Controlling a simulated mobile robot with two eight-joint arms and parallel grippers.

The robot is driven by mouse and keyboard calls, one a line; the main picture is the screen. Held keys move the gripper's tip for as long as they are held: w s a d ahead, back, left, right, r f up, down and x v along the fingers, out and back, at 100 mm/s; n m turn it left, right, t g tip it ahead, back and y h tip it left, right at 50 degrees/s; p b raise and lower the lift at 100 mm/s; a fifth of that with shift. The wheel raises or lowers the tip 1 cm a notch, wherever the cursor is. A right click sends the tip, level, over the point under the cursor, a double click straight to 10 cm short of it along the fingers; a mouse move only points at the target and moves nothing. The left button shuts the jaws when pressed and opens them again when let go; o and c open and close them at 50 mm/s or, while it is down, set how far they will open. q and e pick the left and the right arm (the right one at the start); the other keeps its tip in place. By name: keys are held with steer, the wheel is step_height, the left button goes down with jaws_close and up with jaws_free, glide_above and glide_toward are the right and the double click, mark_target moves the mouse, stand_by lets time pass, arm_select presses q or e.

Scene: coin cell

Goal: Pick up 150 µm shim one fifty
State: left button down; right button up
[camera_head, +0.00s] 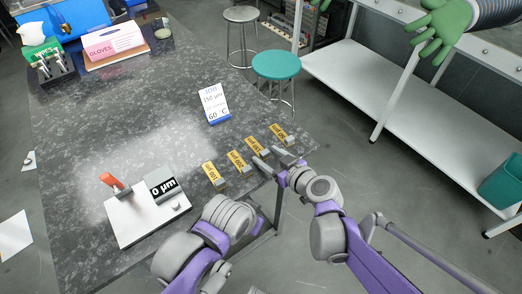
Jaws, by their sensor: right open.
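Several small shim blocks with yellow labels stand in a slanting row along the table's right front edge. The 150 µm shim (258,147) appears to be the third from the left, though its label is small and hard to read. My right gripper (271,160) is open, its fingers pointing at the row just in front of this shim. I cannot tell whether a finger touches it. My left arm reaches in at the bottom centre, and its gripper does not show.
Beside it stand the 100 µm shim (213,174), the 200 µm shim (239,161) and another shim (281,135). A sign card (214,104) reads 150 µm and 60 °C. A gauge (160,186) showing 0 µm sits on a white plate (134,226). The table's middle is clear.

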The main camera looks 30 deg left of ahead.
jaws_close()
steer(key=shift+r, duration=0.15)
